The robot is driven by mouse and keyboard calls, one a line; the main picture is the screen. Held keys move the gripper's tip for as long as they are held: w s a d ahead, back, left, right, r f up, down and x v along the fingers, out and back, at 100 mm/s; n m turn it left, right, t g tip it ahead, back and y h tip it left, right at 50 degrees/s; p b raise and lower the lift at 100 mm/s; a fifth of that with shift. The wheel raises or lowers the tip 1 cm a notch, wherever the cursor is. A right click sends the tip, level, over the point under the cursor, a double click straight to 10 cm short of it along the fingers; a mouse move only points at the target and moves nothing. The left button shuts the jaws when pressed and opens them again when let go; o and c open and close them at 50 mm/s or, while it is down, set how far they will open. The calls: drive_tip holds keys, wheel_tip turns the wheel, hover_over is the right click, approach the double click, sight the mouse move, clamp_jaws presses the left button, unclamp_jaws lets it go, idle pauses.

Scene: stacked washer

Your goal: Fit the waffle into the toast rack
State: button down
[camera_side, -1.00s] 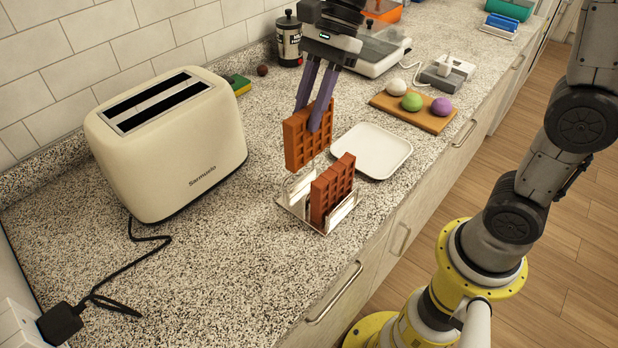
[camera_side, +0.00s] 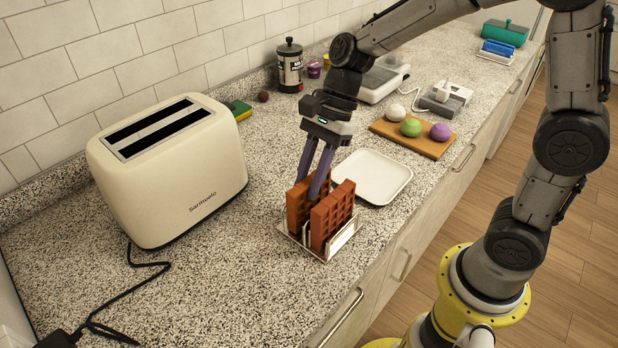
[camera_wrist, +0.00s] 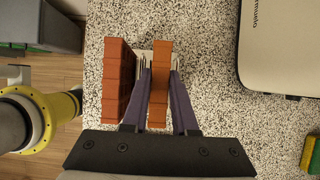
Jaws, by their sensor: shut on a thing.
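The held waffle (camera_side: 297,204) is brown and gridded and stands upright in the left part of the wire toast rack (camera_side: 343,238). My gripper (camera_side: 315,190) is shut on its upper part, with one purple finger on each side. A second waffle (camera_side: 333,215) stands upright in the rack, just to the right, with a narrow gap between. In the wrist view the held waffle (camera_wrist: 160,75) is between my fingers (camera_wrist: 159,90), and the other waffle (camera_wrist: 118,85) is to its left. The rack's lower wires are mostly hidden, so I cannot tell whether the held waffle touches the rack's bottom.
A cream toaster (camera_side: 170,190) stands to the left of the rack. A white plate (camera_side: 372,177) lies behind it to the right. A wooden board (camera_side: 412,137) with coloured balls is farther back. The speckled counter in front of the toaster is clear, apart from a black cord (camera_side: 115,300).

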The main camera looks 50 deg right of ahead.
drive_tip(key=shift+f, duration=0.15)
drive_tip(key=c, duration=0.7)
unclamp_jaws()
drive_tip(key=v, duration=1.2)
drive_tip(key=s+d+f+n+t+h, duration=0.1)
drive_tip(key=s+d+n+t+h, duration=0.1)
drive_tip(key=s+n, duration=0.6)
drive_tip(key=s+d+f+n+t+h, duration=0.2)
drive_tip(key=s+d+n+t+h, duration=0.1)
drive_tip(key=s+n, duration=0.5)
drive_tip(key=shift+s+d+n+t+h, duration=0.2)
drive_tip(key=shift+d+n+t+h, duration=0.1)
drive_tip(key=shift+d+n, duration=0.6)
drive_tip(key=shift+a, duration=0.15)
